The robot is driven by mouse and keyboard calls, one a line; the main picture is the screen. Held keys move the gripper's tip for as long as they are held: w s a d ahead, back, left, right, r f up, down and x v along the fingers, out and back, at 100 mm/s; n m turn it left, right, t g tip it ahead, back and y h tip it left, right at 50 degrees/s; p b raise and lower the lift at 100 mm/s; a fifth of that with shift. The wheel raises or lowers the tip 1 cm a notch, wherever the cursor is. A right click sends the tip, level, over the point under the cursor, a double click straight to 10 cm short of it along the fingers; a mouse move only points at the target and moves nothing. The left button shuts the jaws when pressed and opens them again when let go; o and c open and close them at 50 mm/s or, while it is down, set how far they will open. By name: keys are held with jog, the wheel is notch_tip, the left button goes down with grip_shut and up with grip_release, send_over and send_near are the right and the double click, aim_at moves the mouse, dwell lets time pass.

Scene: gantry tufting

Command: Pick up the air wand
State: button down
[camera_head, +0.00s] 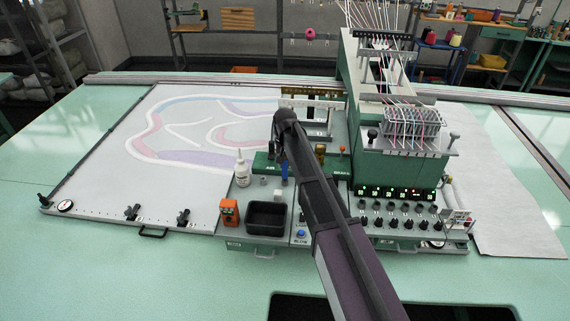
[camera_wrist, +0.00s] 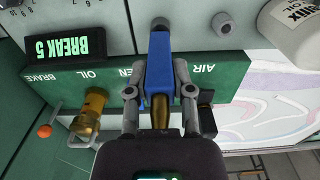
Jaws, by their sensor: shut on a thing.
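The air wand (camera_wrist: 158,62) has a blue body and a brass-coloured lower part, and shows in the middle of the wrist view. My gripper (camera_wrist: 160,92) has one finger on each side of it and is shut on its blue body. Behind it is a green panel (camera_wrist: 70,82) with printed labels, among them OIL and AIR. In the head view a small blue part of the wand (camera_head: 284,172) shows beside my arm, at the green panel. My arm hides most of the gripper there. I cannot tell whether the wand is clear of its holder.
A brass fitting (camera_wrist: 90,112) and an orange knob (camera_wrist: 44,131) stand left of the wand. A white bottle (camera_head: 242,170), a black bin (camera_head: 266,216) and an orange box (camera_head: 229,212) are nearby. The green machine (camera_head: 395,150) rises to the right.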

jog(key=shift+r+p, duration=4.1)
jog(key=shift+r, duration=0.3)
jog(key=c, duration=1.2)
grip_release()
jog(key=shift+c, duration=0.2)
grip_shut()
